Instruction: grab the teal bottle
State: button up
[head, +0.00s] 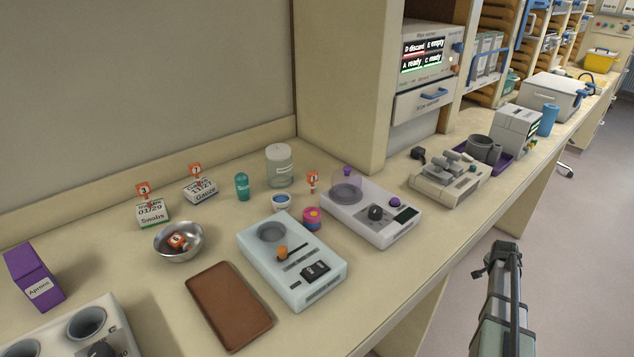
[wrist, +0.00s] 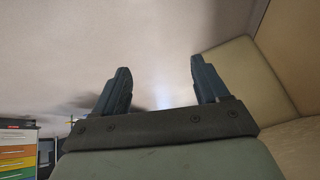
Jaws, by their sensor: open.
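The teal bottle (head: 242,187) stands upright on the counter near the back, between the gauze box and the glass jar. My gripper (wrist: 160,78) is open and empty in the wrist view, with its two dark fingers spread apart. The wrist view shows no bottle. In the head view my arm (head: 497,310) is at the lower right, in front of the counter's edge and far from the bottle. My fingertips are hard to make out there.
Around the bottle are the gauze box (head: 200,189), the glass jar (head: 279,166) and a small blue-white cup (head: 281,201). A metal bowl (head: 179,241), pale device (head: 292,260), brown tray (head: 229,305) and white device (head: 371,212) lie nearer the front edge.

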jog(key=w+d+r+m+h, duration=0.1)
jog(key=w+d+r, duration=0.15)
jog(key=r, duration=0.55)
jog(key=w+d+r, duration=0.2)
jog(key=w+r, duration=0.1)
jog(key=r, duration=0.4)
jog(key=w+d+r+m+h, duration=0.1)
jog(key=w+d+r, duration=0.1)
jog(key=r, duration=0.6)
jog(key=w+a+r+n+g+y, duration=0.1)
jog(key=w+a+r, duration=0.1)
jog(key=a+r, duration=0.8)
jog(key=w+a+r+g+y, duration=0.1)
jog(key=w+a+r, duration=0.1)
jog(key=a+r, duration=0.8)
jog(key=w+a+r+n+y, duration=0.15)
jog(key=a+r, duration=0.35)
jog(key=a, duration=1)
jog(key=g+y, duration=0.3)
send_over(242, 187)
jog(key=w, duration=0.2)
notch_tip(242, 187, down, 7)
jog(key=shift+f, duration=0.2)
jog(key=shift+s+a+f, duration=0.15)
jog(key=shift+a, duration=0.15)
jog(key=shift+f, duration=0.25)
notch_tip(242, 187, down, 13)
jog(key=shift+f, duration=0.1)
jog(key=shift+a, duration=0.1)
